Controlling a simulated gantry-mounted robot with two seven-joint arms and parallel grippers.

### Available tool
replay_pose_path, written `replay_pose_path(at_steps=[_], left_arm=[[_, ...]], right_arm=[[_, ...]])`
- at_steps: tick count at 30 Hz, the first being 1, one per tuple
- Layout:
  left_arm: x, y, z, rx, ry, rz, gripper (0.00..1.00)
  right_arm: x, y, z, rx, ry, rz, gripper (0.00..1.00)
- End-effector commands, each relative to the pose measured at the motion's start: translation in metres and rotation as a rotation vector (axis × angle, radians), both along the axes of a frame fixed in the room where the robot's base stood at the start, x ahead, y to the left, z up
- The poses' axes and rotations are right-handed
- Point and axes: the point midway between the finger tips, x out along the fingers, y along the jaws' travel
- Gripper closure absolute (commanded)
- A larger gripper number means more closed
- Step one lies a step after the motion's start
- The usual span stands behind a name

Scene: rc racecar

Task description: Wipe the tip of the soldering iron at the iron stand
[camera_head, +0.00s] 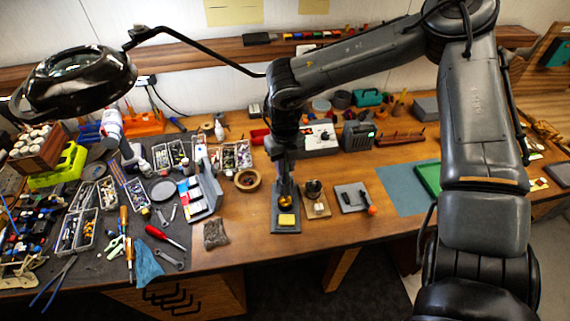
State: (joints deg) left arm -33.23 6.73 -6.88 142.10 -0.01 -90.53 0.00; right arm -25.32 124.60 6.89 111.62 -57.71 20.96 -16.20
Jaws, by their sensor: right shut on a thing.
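The iron stand (286,227) sits near the front edge of the bench, in the middle of the view. It has a dark base, a yellow sponge (286,219) at its front and a brass-coloured part (284,201) behind it. My right arm reaches in from the right and bends down over the stand. My right gripper (284,184) points down just above the brass-coloured part and is shut on the soldering iron. The iron is mostly hidden by the gripper, and I cannot tell whether its tip touches anything. My left gripper is not in view.
A wooden block with small parts (315,207) and a grey plate (352,197) lie right of the stand. A wooden ring (247,180) is to its left. Tools and part bins crowd the dark mat (100,240). A magnifier lamp (75,80) hangs at upper left.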

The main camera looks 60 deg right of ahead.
Motion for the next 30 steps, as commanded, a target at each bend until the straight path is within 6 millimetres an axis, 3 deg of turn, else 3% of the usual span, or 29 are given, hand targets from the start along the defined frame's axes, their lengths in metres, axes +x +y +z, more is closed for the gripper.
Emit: replay_pose_path(at_steps=[19,30], left_arm=[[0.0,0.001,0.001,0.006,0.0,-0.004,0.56],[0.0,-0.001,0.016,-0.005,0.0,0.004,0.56]], right_arm=[[-0.001,0.0,0.001,0.0,0.002,0.0,1.0],[0.0,0.0,0.025,0.001,0.001,0.001,1.0]])
